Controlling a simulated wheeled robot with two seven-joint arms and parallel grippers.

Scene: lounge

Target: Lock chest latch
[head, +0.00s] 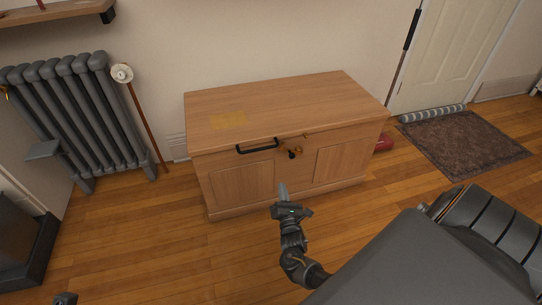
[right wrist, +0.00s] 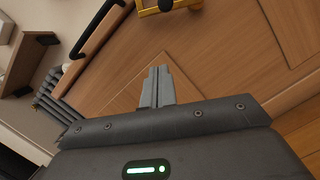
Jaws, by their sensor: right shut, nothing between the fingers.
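A closed wooden chest (head: 240,183) stands against the wall in the head view. A black handle (head: 257,148) runs along the front edge of its lid. Right of the handle is a small brass latch with a dark knob (head: 293,154). My right gripper (head: 283,188) is shut and empty, in front of the chest and below the latch. In the right wrist view the gripper (right wrist: 158,72) points at the chest front; the latch (right wrist: 165,6) is cut by the top edge, and the handle (right wrist: 97,28) is at upper left.
A grey radiator (head: 75,115) stands left of the chest, with a brown pole beside it. A red object (head: 384,141) lies by the chest's right side. A rug (head: 465,142) lies before the door. The wooden floor in front of the chest is clear.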

